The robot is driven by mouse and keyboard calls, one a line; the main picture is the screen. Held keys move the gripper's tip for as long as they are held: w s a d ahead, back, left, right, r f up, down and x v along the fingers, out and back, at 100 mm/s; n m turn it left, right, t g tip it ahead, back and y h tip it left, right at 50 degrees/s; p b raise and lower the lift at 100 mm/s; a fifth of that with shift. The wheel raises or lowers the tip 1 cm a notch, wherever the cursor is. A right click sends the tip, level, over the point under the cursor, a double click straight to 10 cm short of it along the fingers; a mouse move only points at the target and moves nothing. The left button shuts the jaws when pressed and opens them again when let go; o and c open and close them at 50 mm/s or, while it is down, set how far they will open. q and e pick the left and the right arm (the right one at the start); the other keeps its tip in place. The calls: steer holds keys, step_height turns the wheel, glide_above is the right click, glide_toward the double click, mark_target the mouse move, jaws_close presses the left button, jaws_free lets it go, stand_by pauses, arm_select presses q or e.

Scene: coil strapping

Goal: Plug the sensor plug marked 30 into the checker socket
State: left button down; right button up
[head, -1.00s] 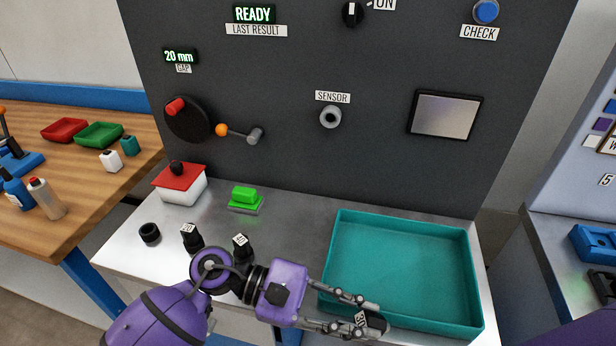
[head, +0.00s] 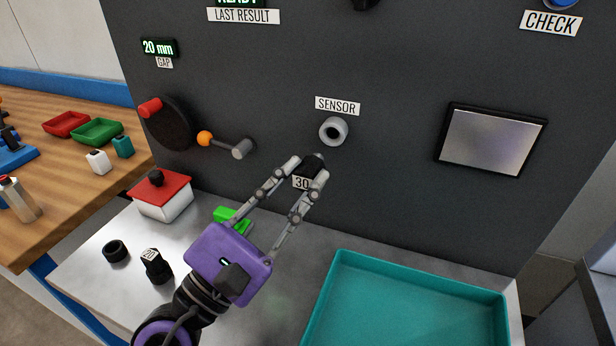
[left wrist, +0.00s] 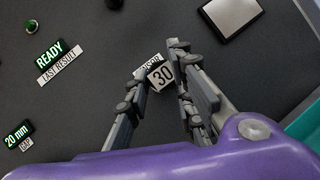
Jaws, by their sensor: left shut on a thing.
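My left gripper (head: 306,174) is shut on the black sensor plug, whose white label (head: 301,183) reads 30. The plug is held up in front of the dark panel, a little below and to the left of the checker socket (head: 333,131), apart from it in the picture. The socket is a grey ring under the SENSOR label (head: 337,106). In the left wrist view the 30 label (left wrist: 161,75) shows between the fingertips and covers part of the SENSOR label; the socket is hidden there. My right gripper is not in view.
A teal tray (head: 345,258) stands on the bench at lower right. A red-lidded white box (head: 163,196), a green block and an orange-knobbed lever (head: 222,145) are near the panel.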

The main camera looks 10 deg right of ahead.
arm_select(q)
steer(key=shift+s+a, duration=0.1)
steer(key=shift+a, duration=0.15)
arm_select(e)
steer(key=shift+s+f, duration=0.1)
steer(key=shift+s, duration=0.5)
arm_select(q)
steer(key=shift+w+d, duration=0.75)
steer(key=shift+w, duration=0.3)
steer(key=w+d, duration=0.1)
steer(key=w, duration=0.1)
steer(key=shift+w+d, duration=0.3)
steer(key=shift+d, duration=0.1)
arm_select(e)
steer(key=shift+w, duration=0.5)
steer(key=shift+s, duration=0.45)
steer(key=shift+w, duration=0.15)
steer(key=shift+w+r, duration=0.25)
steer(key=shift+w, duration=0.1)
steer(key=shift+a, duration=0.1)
